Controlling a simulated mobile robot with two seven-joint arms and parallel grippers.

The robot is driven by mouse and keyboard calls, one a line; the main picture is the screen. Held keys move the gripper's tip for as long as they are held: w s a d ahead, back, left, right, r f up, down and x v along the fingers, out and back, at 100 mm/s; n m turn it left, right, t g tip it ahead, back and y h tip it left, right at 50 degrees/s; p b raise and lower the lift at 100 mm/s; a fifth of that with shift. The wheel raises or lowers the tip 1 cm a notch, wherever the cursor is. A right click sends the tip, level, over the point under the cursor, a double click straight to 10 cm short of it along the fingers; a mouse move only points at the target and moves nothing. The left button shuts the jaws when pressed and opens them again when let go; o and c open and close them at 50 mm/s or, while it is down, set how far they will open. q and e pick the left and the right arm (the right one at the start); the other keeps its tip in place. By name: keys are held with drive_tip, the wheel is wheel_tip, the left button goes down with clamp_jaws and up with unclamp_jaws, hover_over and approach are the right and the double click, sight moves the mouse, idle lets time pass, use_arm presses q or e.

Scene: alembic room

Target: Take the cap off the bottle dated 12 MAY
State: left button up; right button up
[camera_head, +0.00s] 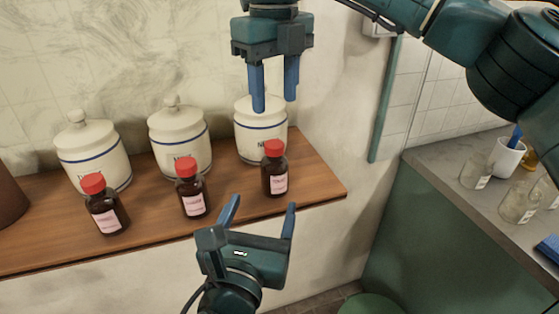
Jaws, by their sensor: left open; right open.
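Three brown bottles with red caps and pinkish labels stand upright on the wooden shelf (150,234): the left bottle (107,217), the middle bottle (193,198) and the right bottle (274,177). The label dates are too small to read. Each bottle has its red cap on: left cap (93,183), middle cap (186,167), right cap (274,147). My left gripper (262,208) is open and empty, in front of and below the right bottle. My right gripper (275,96) is open, pointing down above the right bottle, in front of the right jar's top.
Three white jars with blue bands stand behind the bottles: left jar (92,158), middle jar (180,136), right jar (260,128). A grey counter (430,164) at the right holds a white cup (508,157) and glass jars (476,172). A brown pot (10,205) stands at the far left.

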sight(277, 164)
drive_tip(key=shift+s+a+r, duration=0.1)
drive_tip(key=shift+s, duration=0.2)
use_arm(q)
drive_tip(key=x, duration=1.2)
drive_tip(key=shift+w+d, duration=0.1)
drive_tip(key=shift+w, duration=0.2)
drive_tip(key=shift+c, duration=0.4)
